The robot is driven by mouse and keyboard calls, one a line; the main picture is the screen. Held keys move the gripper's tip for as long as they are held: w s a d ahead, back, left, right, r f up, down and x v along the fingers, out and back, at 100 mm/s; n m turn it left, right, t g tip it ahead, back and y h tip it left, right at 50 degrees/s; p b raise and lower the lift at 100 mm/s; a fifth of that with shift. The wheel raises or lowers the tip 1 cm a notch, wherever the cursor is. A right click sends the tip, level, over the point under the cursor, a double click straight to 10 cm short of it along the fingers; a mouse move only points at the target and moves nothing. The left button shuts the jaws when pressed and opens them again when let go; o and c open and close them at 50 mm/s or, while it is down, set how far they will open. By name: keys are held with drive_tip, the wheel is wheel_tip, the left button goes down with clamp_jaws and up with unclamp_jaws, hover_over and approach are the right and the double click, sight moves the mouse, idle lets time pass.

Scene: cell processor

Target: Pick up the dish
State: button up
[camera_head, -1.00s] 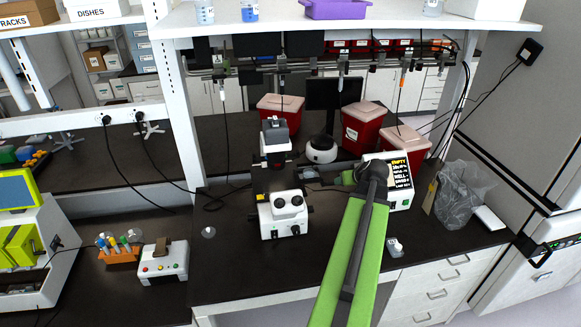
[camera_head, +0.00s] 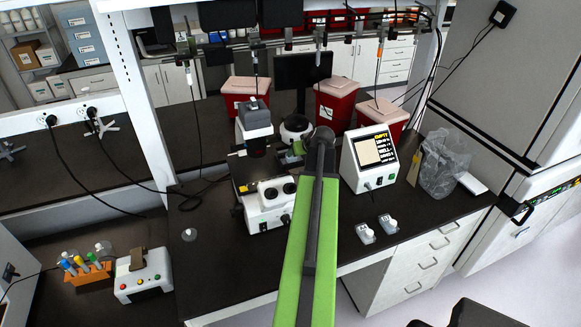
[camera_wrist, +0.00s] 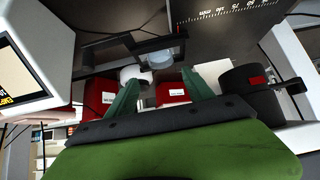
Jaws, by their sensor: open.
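A small clear, bluish round dish (camera_wrist: 161,61) sits in a black frame on the microscope, seen in the wrist view. My gripper (camera_wrist: 165,78) is open, with its green fingers apart on either side below the dish in that picture. Nothing is between the fingers, and I cannot tell whether they touch the frame. In the head view my gripper (camera_head: 292,157) is mostly hidden behind my arm, beside the microscope (camera_head: 268,205). I cannot make out the dish in the head view.
A white device with a display (camera_head: 370,160) stands right of my arm. Two small white items (camera_head: 367,233) lie near the bench's front edge. Red bins (camera_head: 335,103) and a round white device (camera_head: 296,128) stand behind. A clear plastic bag (camera_head: 445,160) is at the right.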

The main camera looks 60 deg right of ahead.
drive_tip(key=b+x, duration=0.2)
drive_tip(key=x, duration=0.3)
drive_tip(key=b+x, duration=0.3)
drive_tip(key=x, duration=0.2)
drive_tip(key=shift+a+b, duration=0.15)
drive_tip(key=shift+b, duration=0.15)
drive_tip(key=shift+w+f, duration=0.1)
drive_tip(key=shift+w, duration=0.05)
drive_tip(key=shift+r, duration=0.2)
drive_tip(key=c, duration=1.1)
drive_tip(key=shift+r+p, duration=0.45)
drive_tip(key=shift+p, duration=0.05)
wheel_tip(320, 180, up, 4)
drive_tip(key=p, duration=0.3)
drive_tip(key=shift+f+p, duration=0.1)
drive_tip(key=shift+p, duration=0.3)
drive_tip(key=s+d+r+p, duration=0.4)
drive_tip(key=s+r+p, duration=0.2)
drive_tip(key=s, duration=0.5)
drive_tip(key=shift+d+r, duration=0.15)
drive_tip(key=shift+d, duration=0.25)
drive_tip(key=shift+w, duration=0.1)
